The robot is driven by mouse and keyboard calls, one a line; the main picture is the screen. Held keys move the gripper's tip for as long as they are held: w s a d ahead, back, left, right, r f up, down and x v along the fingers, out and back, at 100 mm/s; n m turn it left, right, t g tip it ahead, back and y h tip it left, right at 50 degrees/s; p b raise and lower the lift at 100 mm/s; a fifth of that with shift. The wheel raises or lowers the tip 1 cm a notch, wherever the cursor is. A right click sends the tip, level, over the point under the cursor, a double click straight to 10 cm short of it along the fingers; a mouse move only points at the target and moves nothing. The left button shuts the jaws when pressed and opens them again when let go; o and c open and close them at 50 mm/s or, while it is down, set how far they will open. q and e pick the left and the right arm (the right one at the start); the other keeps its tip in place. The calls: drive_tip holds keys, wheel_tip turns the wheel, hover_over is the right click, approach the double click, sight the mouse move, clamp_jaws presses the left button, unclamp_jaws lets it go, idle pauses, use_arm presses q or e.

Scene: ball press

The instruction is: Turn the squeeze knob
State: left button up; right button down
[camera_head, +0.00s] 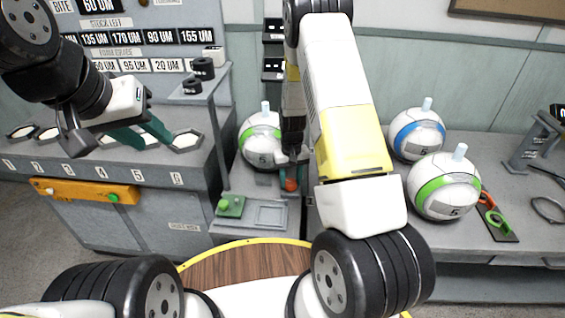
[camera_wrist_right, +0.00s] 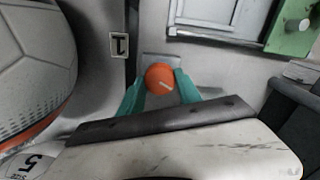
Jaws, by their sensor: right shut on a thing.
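The squeeze knob is a round orange-red knob (camera_wrist_right: 159,79) with a white mark on its face. In the right wrist view it sits between the two teal fingers of my right gripper (camera_wrist_right: 160,84), which is shut on it. In the head view the knob (camera_head: 291,184) shows low on the press, below my right arm, which hides part of the press. My left gripper (camera_head: 150,133) has teal fingers spread apart and empty, above the grey counter at the left.
A white and green ball (camera_head: 262,140) stands in the press beside my right arm. Two more balls, blue-banded (camera_head: 416,135) and green-banded (camera_head: 444,187), stand on the right bench (camera_head: 500,255). A green button box (camera_head: 231,206) and square tray (camera_head: 268,214) lie in front of the press.

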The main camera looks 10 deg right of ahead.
sight(291, 182)
drive_tip(key=shift+m, duration=0.9)
drive_tip(key=c, duration=2.2)
unclamp_jaws()
drive_tip(key=c, duration=2.2)
unclamp_jaws()
drive_tip(key=c, duration=0.8)
unclamp_jaws()
drive_tip(key=shift+c, duration=0.2)
drive_tip(key=shift+r, duration=3.9)
